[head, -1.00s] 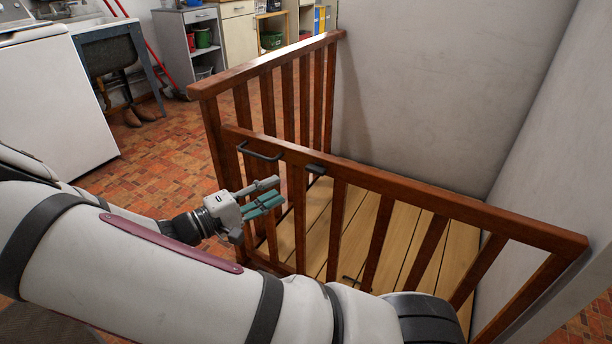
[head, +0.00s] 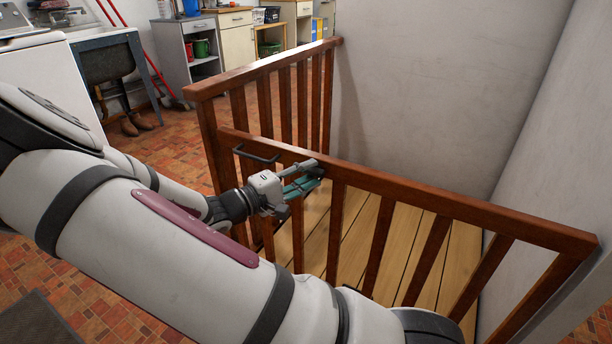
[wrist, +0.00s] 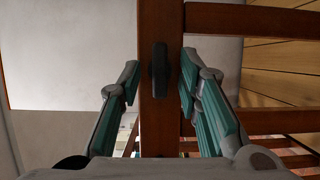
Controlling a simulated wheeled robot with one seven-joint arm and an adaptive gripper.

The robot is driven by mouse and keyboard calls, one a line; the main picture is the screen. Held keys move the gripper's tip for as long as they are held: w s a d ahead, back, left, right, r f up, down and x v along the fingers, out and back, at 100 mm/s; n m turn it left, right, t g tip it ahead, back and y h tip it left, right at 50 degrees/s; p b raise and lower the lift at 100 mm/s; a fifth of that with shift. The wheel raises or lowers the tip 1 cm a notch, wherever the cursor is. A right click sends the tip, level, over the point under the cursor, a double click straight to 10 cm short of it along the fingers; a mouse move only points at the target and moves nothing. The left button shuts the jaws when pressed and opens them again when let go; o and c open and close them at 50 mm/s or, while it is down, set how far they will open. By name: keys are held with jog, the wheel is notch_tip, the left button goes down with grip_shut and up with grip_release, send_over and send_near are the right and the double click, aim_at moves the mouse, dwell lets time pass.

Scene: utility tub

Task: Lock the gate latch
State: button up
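The wooden gate (head: 410,190) has a brown top rail and slanting-looking slats. A small dark latch piece (wrist: 160,72) shows on the brown rail in the wrist view. My gripper (wrist: 159,82) is open, with one finger on each side of the rail and latch and gaps between. In the head view my gripper (head: 312,175) is at the gate's top rail and mostly hides the latch. A dark bar handle (head: 256,154) is on the rail to the left of my gripper.
A wooden railing (head: 270,70) meets the gate's left end. Pale walls (head: 420,90) stand behind and to the right. Plank flooring (head: 345,235) lies behind the gate. A sink (head: 105,60), cabinets (head: 237,45) and boots (head: 135,124) are at the back left.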

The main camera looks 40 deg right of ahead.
grip_shut()
